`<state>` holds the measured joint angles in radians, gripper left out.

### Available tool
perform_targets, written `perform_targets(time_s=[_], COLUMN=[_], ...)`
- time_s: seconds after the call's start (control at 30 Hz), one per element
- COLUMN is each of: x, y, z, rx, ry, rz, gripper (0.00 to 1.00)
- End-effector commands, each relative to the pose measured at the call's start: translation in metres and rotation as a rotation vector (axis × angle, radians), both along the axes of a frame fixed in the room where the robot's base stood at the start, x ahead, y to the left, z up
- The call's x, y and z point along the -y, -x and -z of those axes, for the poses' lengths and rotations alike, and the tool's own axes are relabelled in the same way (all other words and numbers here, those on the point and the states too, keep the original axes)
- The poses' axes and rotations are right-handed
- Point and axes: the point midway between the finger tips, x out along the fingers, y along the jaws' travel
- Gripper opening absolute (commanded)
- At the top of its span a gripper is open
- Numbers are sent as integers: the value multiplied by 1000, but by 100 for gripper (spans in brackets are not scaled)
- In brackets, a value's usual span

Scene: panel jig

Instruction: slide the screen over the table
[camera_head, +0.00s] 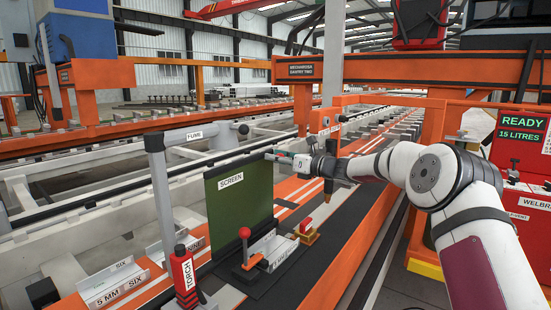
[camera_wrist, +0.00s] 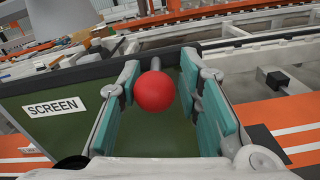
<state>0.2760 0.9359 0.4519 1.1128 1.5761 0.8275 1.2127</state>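The green screen (camera_head: 226,210) stands upright at the left of the table (camera_head: 262,292), labelled SCREEN; its face and dark top edge also show in the wrist view (camera_wrist: 60,128). My gripper (camera_head: 279,158) is at the screen's upper right corner. In the wrist view its teal-padded fingers (camera_wrist: 160,80) stand apart, one on each side of a red ball knob (camera_wrist: 155,92). The knob appears to lie between the fingers, with a narrow gap at the right. I cannot tell whether the left pad touches it.
A red-knobbed clamp lever (camera_head: 244,234), a metal channel piece (camera_head: 272,250) and a yellow-red block (camera_head: 306,230) sit on the table right of the screen. A red torch holder (camera_head: 184,272) and the grey fume arm (camera_head: 160,180) stand at the left. A torch nozzle (camera_head: 328,188) hangs behind.

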Motion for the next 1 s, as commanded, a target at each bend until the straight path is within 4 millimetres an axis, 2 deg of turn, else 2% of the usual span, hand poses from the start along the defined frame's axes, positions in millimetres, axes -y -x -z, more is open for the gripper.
perform_targets(time_s=[0.3, 0.5, 0.7, 1.0], x=[53, 77, 89, 89], y=[37, 58, 67, 68], z=[-1, 0, -1, 0], rx=[-2, -2, 1, 0], ry=[1, 0, 0, 0], rz=[8, 6, 4, 3], gripper=[31, 31, 31, 31])
